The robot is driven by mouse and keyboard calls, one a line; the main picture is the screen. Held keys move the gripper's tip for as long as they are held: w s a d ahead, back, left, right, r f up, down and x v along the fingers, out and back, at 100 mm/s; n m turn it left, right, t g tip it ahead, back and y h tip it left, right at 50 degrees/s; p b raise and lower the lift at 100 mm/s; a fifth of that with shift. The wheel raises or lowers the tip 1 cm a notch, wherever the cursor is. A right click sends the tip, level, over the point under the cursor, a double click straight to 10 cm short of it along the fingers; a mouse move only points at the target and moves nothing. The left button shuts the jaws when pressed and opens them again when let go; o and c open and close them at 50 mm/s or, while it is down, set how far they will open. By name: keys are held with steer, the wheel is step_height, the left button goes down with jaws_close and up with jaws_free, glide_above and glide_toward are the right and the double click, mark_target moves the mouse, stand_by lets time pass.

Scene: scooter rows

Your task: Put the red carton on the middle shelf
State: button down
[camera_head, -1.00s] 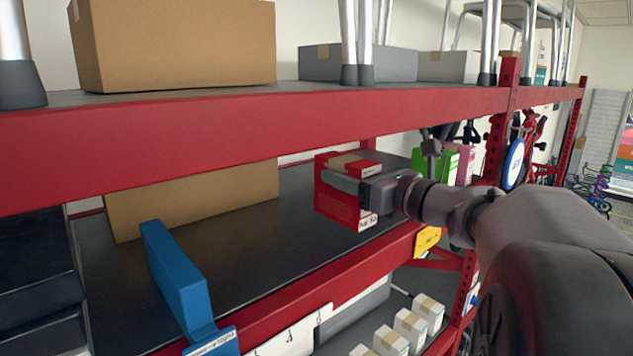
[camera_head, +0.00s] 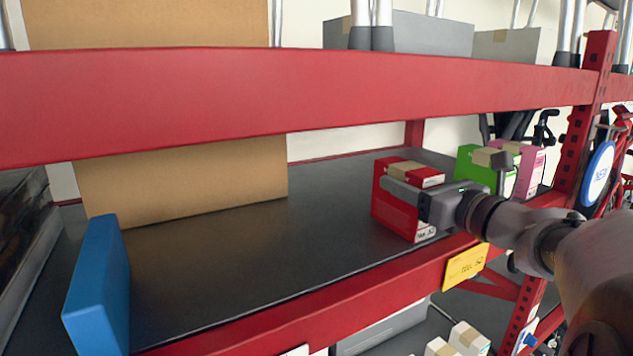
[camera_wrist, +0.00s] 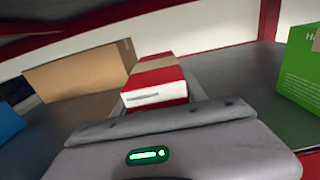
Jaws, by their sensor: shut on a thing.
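The red carton (camera_head: 396,213) has a tan tape strip on top and a white label low on its side. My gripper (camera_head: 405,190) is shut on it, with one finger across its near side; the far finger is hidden. The carton is upright over the middle shelf (camera_head: 330,225), close to the front edge. I cannot tell whether its base touches the shelf. In the wrist view the carton (camera_wrist: 155,82) rises beyond the gripper body (camera_wrist: 165,140).
A green carton (camera_head: 474,170) and a pink carton (camera_head: 531,168) stand right of the red one. A large cardboard box (camera_head: 185,180) and a blue box (camera_head: 98,290) stand at left. The upper red beam (camera_head: 300,92) passes above. The shelf between is clear.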

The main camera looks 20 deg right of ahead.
steer(key=shift+s+a+f, duration=0.15)
steer(key=shift+s, duration=0.1)
steer(key=c, duration=0.7)
jaws_free()
steer(key=shift+s+a, duration=0.1)
steer(key=shift+s, duration=0.05)
steer(key=shift+c, duration=0.2)
steer(key=shift+o, duration=0.6)
steer(key=shift+w, duration=0.25)
steer(key=shift+s+r, duration=0.2)
steer(key=shift+r, duration=0.1)
steer(key=s+d+b, duration=0.2)
steer(key=s, duration=0.9)
steer(key=shift+s+b, duration=0.35)
steer(key=shift+b, duration=0.05)
steer(key=shift+a, duration=0.1)
